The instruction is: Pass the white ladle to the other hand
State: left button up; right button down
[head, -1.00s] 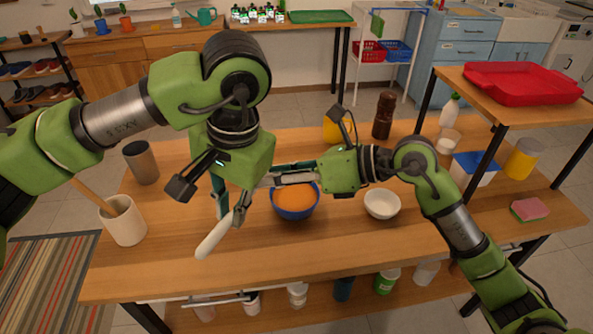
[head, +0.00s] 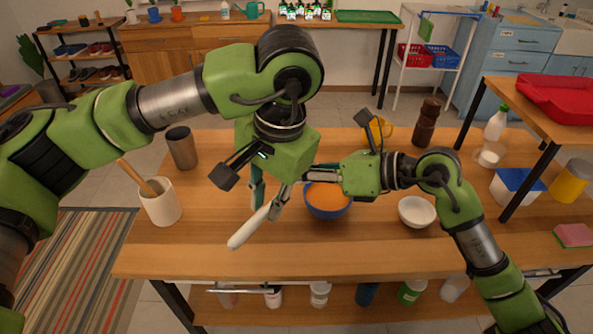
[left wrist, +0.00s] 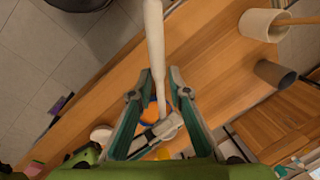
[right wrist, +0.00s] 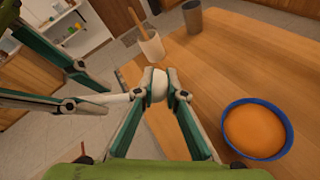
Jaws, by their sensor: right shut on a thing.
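The white ladle (head: 249,227) is held above the table, its pale handle pointing down to the front left in the head view. My right gripper (right wrist: 165,93) is shut on the ladle's head end (right wrist: 158,84). My left gripper (left wrist: 160,72) has its fingers apart on both sides of the handle (left wrist: 154,35), with gaps showing. In the head view the left gripper (head: 266,202) hangs over the handle, just left of the blue bowl. The right gripper's fingertips are partly hidden behind the left gripper there.
A blue bowl with orange contents (head: 328,204) stands just beneath the right gripper. A white bowl (head: 417,211) is right of it. A cream utensil crock (head: 161,203) and a grey cup (head: 182,148) stand at the left. The table's front left is clear.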

pick_arm(q)
jog(key=shift+o, duration=1.3)
jog(key=shift+r, duration=0.1)
